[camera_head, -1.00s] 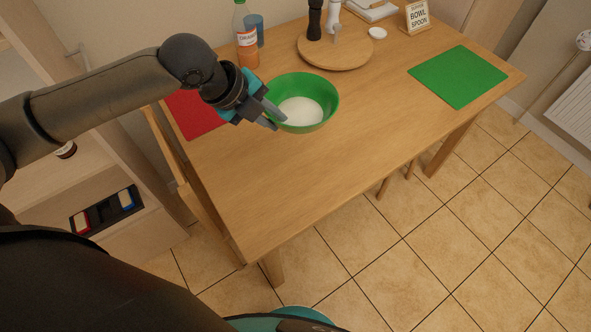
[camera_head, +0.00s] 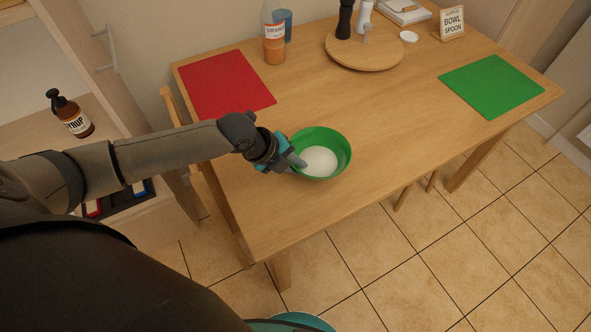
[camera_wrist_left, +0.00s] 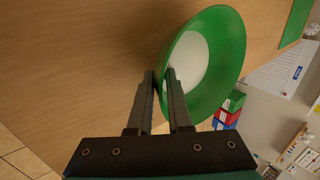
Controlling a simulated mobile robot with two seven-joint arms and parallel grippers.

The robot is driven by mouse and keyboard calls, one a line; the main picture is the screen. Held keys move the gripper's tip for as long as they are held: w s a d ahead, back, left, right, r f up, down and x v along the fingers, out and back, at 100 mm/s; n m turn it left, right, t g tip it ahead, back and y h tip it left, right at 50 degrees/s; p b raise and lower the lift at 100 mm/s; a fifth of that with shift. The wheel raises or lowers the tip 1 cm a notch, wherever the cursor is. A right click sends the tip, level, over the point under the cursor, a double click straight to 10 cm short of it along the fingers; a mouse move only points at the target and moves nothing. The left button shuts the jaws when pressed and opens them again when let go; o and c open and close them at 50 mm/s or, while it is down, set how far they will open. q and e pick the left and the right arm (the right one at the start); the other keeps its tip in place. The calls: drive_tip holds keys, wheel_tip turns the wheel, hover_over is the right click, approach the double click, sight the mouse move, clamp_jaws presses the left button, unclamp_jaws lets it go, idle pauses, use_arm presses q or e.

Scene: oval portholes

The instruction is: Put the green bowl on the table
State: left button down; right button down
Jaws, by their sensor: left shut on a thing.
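The green bowl (camera_head: 338,144) has a white area inside its bottom. It is upright at the front left part of the wooden table (camera_head: 300,215); I cannot tell whether it touches the tabletop. My left gripper (camera_head: 297,162) is shut on the bowl's left rim. In the left wrist view the two fingers (camera_wrist_left: 168,88) pinch the rim of the bowl (camera_wrist_left: 232,58), with the tabletop (camera_wrist_left: 75,60) behind. My right gripper is not in view.
A red mat (camera_head: 226,84) and a green mat (camera_head: 491,86) lie on the table. An orange drink bottle (camera_head: 274,45), a blue cup (camera_head: 286,25), a round board (camera_head: 364,54) and a sign (camera_head: 453,22) stand at the back. The table's middle is clear.

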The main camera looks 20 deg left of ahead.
use_arm(q)
drive_tip(key=shift+f, duration=0.8)
drive_tip(key=shift+f, duration=0.15)
drive_tip(key=c, duration=0.8)
unclamp_jaws()
drive_tip(key=shift+c, duration=0.2)
drive_tip(key=shift+s+a+r, duration=0.1)
drive_tip(key=shift+a+r, duration=0.05)
drive_tip(key=shift+r, duration=0.25)
drive_tip(key=p+v, duration=0.3)
drive_tip(key=v, duration=0.8)
drive_tip(key=shift+r, duration=0.2)
